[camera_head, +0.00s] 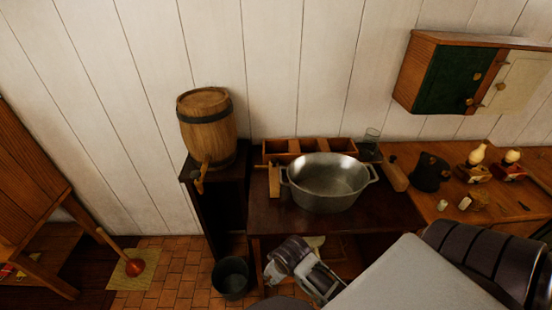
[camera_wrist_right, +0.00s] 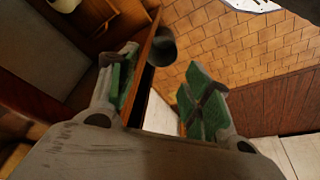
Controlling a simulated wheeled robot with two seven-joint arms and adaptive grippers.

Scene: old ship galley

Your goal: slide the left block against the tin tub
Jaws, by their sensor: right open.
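The tin tub (camera_head: 328,198) is a grey oval basin with two side handles, standing on a dark wooden table (camera_head: 270,220). The left block (camera_head: 274,181) is a small light-brown wooden piece just left of the tub's left handle. I cannot tell whether it touches the handle. Another wooden block (camera_head: 395,178) lies to the right of the tub. My right gripper (camera_head: 300,281) is low, at the table's front edge, apart from the left block. In the right wrist view its green-padded fingers (camera_wrist_right: 163,68) are spread with nothing between them. My left gripper is not in view.
A barrel (camera_head: 208,130) is on a stand at the left. A dark bucket (camera_head: 231,278) sits on the tiled floor. A kettle (camera_head: 430,172) stands on the right counter.

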